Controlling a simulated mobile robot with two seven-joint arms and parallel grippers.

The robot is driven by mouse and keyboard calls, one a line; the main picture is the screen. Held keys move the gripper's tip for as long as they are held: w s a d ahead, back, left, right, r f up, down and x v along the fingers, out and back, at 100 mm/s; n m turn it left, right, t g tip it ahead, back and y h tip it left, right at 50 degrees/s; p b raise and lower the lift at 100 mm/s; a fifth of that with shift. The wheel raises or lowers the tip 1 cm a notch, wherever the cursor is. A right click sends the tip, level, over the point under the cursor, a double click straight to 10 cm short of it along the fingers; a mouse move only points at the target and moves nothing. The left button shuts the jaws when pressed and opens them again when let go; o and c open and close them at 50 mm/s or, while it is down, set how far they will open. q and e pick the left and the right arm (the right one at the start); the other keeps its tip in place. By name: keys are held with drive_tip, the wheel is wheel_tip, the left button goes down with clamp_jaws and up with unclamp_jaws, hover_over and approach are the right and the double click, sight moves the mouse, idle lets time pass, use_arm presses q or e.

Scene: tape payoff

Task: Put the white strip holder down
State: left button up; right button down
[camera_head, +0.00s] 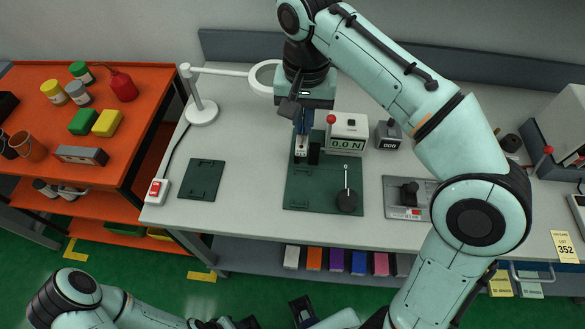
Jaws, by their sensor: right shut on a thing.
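My right gripper (303,125) reaches down over the back left of the dark green mat (320,194). It is shut on the white strip holder (301,147), a small pale upright piece below the fingers. The holder is beside a black block and left of the gauge that reads 0.0 N (347,133). I cannot tell whether its base touches the mat. My left arm lies low at the bottom edge; its gripper is not clear enough to tell open from shut.
A small 000 counter (388,135) is right of the gauge. A magnifier lamp (201,110) and a smaller green mat (200,180) are left. The tabletop between the mats is clear.

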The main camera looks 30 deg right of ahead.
use_arm(q)
drive_tip(key=shift+s+f+b, duration=0.25)
drive_tip(key=shift+f+b, duration=0.55)
drive_tip(key=shift+f, duration=0.05)
drive_tip(key=shift+s+f+b, duration=0.25)
drive_tip(key=shift+f+b, duration=0.6)
drive_tip(key=shift+s+f+b, duration=0.25)
drive_tip(key=shift+f+b, duration=0.55)
drive_tip(key=shift+f, duration=0.05)
use_arm(e)
drive_tip(key=shift+s+f, duration=0.2)
drive_tip(key=shift+f, duration=9.65)
drive_tip(key=shift+f, duration=0.25)
drive_tip(key=c, duration=1.2)
unclamp_jaws()
drive_tip(key=shift+c, duration=0.2)
use_arm(q)
drive_tip(key=shift+f, duration=0.1)
use_arm(e)
drive_tip(key=shift+r, duration=0.2)
use_arm(q)
wheel_tip(320, 180, up, 3)
drive_tip(key=p, duration=0.2)
drive_tip(key=shift+w+f+p, duration=0.15)
drive_tip(key=shift+p, duration=0.2)
use_arm(e)
wheel_tip(320, 180, up, 12)
